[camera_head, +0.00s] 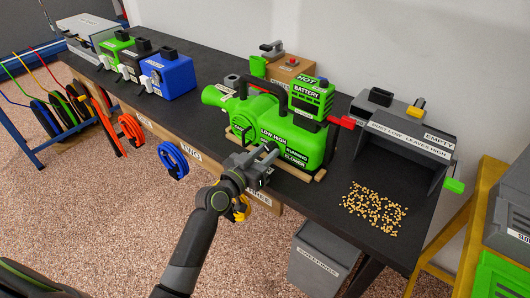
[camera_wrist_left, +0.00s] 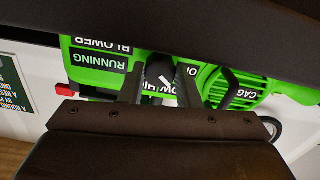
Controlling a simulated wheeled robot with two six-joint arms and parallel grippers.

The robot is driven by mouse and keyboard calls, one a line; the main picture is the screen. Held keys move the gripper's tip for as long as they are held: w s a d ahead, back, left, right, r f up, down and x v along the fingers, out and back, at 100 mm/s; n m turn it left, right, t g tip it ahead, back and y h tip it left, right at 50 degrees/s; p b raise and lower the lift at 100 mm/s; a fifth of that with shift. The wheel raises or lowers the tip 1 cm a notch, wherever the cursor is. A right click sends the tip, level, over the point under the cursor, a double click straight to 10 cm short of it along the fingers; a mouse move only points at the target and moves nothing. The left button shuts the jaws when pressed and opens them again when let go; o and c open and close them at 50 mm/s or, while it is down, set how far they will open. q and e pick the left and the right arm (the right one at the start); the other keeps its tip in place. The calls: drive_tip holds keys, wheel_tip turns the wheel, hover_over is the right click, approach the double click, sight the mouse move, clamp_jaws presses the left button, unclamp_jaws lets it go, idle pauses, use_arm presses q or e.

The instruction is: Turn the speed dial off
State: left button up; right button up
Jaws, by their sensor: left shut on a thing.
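The green blower (camera_head: 310,143) stands on the dark bench top, its labelled side with "LOW HIGH" and "RUNNING" facing my arm. Its black speed dial (camera_wrist_left: 160,71) shows in the left wrist view between my fingers, with a white pointer line on its face. The "LOW HIGH" label beside the dial is partly covered by my fingers. My left gripper (camera_head: 264,158) is shut on the dial at the blower's near side; it also shows in the left wrist view (camera_wrist_left: 160,92). In the head view the gripper hides most of the dial. My right gripper is out of view.
A battery (camera_head: 311,96) sits on top of the blower. Yellow pellets (camera_head: 375,208) lie on the bench at right, before a grey bin (camera_head: 402,129). Blue (camera_head: 167,77) and green boxes stand at left. A grey bin (camera_head: 318,262) stands below the bench.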

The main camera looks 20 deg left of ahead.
use_arm(q)
drive_tip(key=n+p, duration=0.1)
drive_tip(key=n, duration=0.3)
drive_tip(key=shift+n, duration=0.3)
drive_tip(key=shift+n+p, duration=0.5)
drive_tip(key=shift+n, duration=1)
drive_tip(key=o, duration=1)
drive_tip(key=shift+s, duration=0.1)
drive_tip(key=shift+b+v, duration=1.4)
drive_tip(key=shift+v, duration=7.25)
